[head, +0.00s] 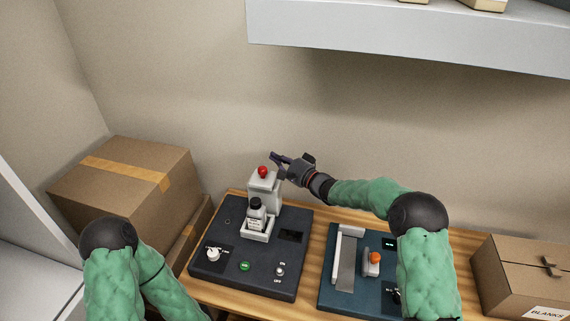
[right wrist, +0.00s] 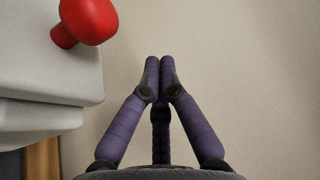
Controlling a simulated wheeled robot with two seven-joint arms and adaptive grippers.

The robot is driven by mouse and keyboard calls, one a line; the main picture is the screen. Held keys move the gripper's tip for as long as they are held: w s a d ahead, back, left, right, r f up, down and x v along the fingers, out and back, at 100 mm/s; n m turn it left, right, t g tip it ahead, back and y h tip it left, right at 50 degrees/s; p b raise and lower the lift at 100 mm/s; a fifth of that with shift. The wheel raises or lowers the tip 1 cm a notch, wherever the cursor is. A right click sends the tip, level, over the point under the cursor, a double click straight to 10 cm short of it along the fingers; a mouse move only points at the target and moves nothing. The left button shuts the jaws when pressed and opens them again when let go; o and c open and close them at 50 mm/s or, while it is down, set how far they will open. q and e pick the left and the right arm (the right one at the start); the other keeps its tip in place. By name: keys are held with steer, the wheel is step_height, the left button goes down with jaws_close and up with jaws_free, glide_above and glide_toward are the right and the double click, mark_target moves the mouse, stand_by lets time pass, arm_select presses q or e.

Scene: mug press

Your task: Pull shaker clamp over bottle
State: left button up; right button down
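A small bottle (head: 255,217) with a black cap and a white label stands upright in a light grey holder (head: 257,236) on the black shaker (head: 222,262). Behind it rises a light grey clamp block (head: 268,189) with a red knob (head: 263,171) on top. The red knob also shows large at the upper left of the right wrist view (right wrist: 88,20). My right gripper (head: 274,157) is just right of the knob and slightly above it, apart from it. Its purple fingertips (right wrist: 160,72) are together with nothing between them. My left gripper is out of view.
A teal device (head: 330,291) with a grey plate and an orange knob (head: 375,257) sits to the right, under my right arm. Cardboard boxes (head: 120,208) stand left, and another box (head: 520,278) stands right. A grey shelf (head: 400,38) overhangs above.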

mark_target(268, 186)
steer(key=shift+s+a, duration=0.2)
steer(key=shift+s, duration=0.3)
steer(key=shift+s+a, duration=0.15)
steer(key=shift+s, duration=0.35)
steer(key=shift+s+a+f+b, duration=0.15)
steer(key=shift+s+a+b, duration=0.25)
steer(key=shift+s, duration=0.15)
steer(key=shift+s, duration=0.1)
steer(key=s, duration=0.2)
steer(key=s+a+p, duration=0.1)
steer(key=s, duration=0.1)
steer(key=shift+s+a+p, duration=0.2)
steer(key=shift+s+p, duration=0.1)
steer(key=shift+s, duration=0.1)
steer(key=shift+s+a, duration=0.2)
steer(key=shift+s, duration=0.3)
